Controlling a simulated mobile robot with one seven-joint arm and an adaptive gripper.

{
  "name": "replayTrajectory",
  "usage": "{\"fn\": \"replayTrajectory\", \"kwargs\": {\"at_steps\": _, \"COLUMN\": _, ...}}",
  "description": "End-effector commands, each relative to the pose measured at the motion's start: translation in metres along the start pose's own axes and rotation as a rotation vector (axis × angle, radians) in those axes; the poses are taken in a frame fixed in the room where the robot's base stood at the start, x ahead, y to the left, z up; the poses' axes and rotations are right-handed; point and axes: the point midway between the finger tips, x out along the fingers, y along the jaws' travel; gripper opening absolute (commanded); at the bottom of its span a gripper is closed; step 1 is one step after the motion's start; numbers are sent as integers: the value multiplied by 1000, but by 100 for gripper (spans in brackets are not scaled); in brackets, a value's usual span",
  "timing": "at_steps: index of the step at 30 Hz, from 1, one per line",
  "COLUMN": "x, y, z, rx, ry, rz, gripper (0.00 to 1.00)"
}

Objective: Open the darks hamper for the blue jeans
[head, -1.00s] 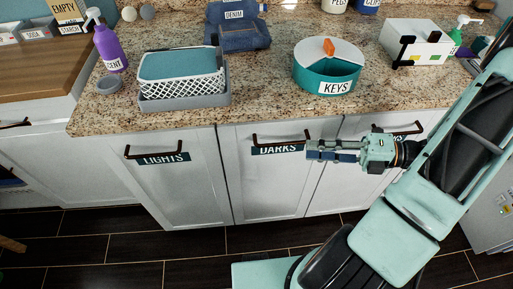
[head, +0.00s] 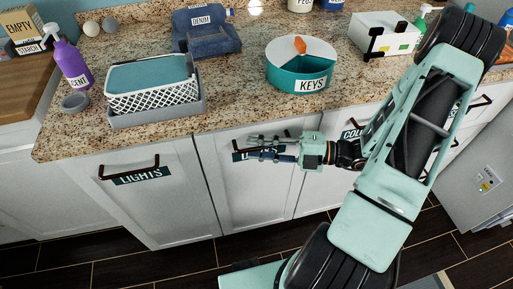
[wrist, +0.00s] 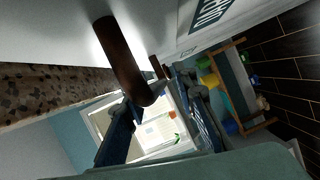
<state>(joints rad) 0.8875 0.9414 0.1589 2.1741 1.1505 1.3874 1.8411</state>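The darks hamper front (head: 250,200) is a white panel under the counter, shut flush with its neighbours. Its dark bar handle (head: 235,148) and DARKS label are partly hidden by my gripper (head: 250,147). My gripper points left across the handle, its two fingers apart. In the wrist view the brown handle (wrist: 122,62) is close, and its near end shows between the open fingers (wrist: 160,125). I cannot tell whether they touch it. The blue folded denim (head: 207,38), labelled DENIM, lies at the back of the counter.
The lights hamper (head: 160,215) is shut at the left, and a COLOURS-side front (head: 320,190) is at the right. A teal KEYS tin (head: 288,75), a grey-white basket (head: 152,100) and a purple bottle (head: 70,62) stand on the granite counter (head: 235,110).

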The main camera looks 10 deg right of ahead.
Motion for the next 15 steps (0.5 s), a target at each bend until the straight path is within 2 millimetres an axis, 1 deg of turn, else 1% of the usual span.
{"fn": "replayTrajectory", "kwargs": {"at_steps": 3, "x": 4, "y": 0, "z": 0, "rx": 0, "ry": 0, "rz": -1, "gripper": 26}}
{"fn": "replayTrajectory", "kwargs": {"at_steps": 10, "x": 4, "y": 0, "z": 0, "rx": 0, "ry": 0, "rz": -1, "gripper": 26}}
{"fn": "replayTrajectory", "kwargs": {"at_steps": 15, "x": 4, "y": 0, "z": 0, "rx": 0, "ry": 0, "rz": -1, "gripper": 7}}
